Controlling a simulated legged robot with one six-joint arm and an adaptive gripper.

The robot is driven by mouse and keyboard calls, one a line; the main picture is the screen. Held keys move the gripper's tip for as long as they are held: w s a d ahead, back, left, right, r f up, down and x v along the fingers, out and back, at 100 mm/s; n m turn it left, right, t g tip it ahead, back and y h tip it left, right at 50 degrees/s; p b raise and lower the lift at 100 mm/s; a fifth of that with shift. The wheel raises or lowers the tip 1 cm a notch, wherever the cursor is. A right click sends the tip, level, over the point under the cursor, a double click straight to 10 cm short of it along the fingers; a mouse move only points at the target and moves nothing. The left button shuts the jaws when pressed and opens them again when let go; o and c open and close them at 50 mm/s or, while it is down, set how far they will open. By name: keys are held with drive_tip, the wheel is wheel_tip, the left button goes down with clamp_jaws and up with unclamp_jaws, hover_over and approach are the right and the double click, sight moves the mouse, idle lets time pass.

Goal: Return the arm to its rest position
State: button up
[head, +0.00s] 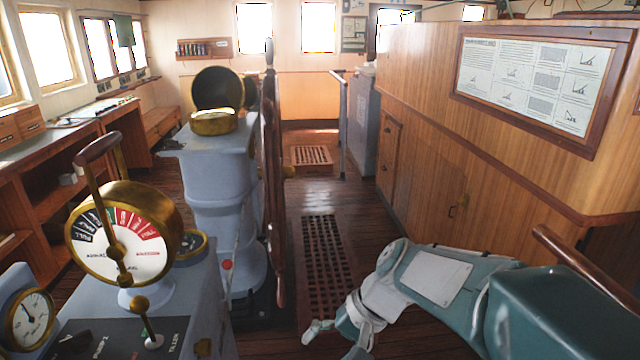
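My arm, teal and white, reaches in from the lower right corner of the head view and bends down toward the floor. One pale finger points left, and the lower part of the gripper is cut off by the bottom edge. I see nothing held in it, but its opening is not clear.
The engine telegraph (122,240) stands at left on a grey console. The grey pedestal (213,180) and ship's wheel (271,170) stand at centre. A wood-panelled wall (430,150) closes the right side. The aisle with the floor grating (327,255) is free.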

drive_tip(key=s+d+r+n+t+h, duration=0.1)
drive_tip(key=s+d+r+t+h, duration=0.1)
drive_tip(key=s+d, duration=0.3)
drive_tip(key=s+d+r+n+t+h, duration=0.1)
drive_tip(key=s+d+r+t+h, duration=0.2)
drive_tip(key=d, duration=0.6)
drive_tip(key=s+t+h, duration=0.1)
drive_tip(key=s+h, duration=0.1)
drive_tip(key=shift+s+t, duration=0.3)
drive_tip(key=shift+s, duration=0.1)
